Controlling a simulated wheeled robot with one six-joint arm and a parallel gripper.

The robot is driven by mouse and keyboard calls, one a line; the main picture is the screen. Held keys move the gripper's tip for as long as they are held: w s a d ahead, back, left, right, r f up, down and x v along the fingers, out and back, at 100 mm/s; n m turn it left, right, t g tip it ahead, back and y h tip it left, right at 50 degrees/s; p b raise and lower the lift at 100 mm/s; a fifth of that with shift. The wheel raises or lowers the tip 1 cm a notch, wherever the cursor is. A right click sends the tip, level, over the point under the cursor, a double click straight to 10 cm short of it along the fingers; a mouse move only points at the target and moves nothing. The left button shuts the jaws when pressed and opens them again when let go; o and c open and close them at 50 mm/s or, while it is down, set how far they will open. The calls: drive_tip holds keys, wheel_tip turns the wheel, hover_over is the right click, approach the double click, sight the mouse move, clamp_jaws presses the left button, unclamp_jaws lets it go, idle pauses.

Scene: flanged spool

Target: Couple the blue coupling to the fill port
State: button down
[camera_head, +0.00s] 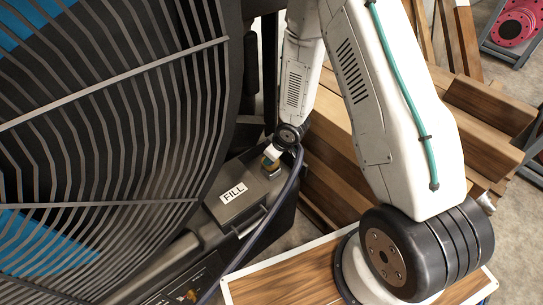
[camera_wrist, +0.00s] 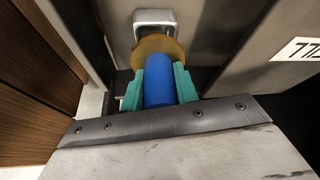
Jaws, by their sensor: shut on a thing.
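The blue coupling (camera_wrist: 160,82) lies between the teal fingers of my gripper (camera_wrist: 159,72) in the wrist view, and they are shut on it. A brass-coloured round flange (camera_wrist: 157,48) is at the coupling's far end, in front of a grey metal fitting (camera_wrist: 154,18) that looks like the fill port. I cannot tell whether the flange belongs to the coupling or the port, or whether they are fully joined. In the head view my gripper (camera_head: 270,157) is at the port area, just beyond the FILL label (camera_head: 233,193). The coupling is mostly hidden there.
A large black fan-like grille (camera_head: 100,130) fills the left, close to my gripper. A dark hose (camera_head: 270,220) curves down past the black housing. Stacked timber (camera_head: 340,150) lies behind my arm. A wooden-topped surface (camera_head: 290,283) is at the front.

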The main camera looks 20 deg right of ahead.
drive_tip(key=shift+s+f, duration=0.2)
drive_tip(key=shift+f, duration=0.15)
drive_tip(key=c, duration=1.1)
unclamp_jaws()
drive_tip(key=shift+c, duration=0.2)
drive_tip(key=shift+o, duration=0.7)
drive_tip(key=shift+r, duration=0.25)
drive_tip(key=v, duration=0.7)
drive_tip(key=shift+r, duration=0.45)
drive_tip(key=shift+d, duration=0.15)
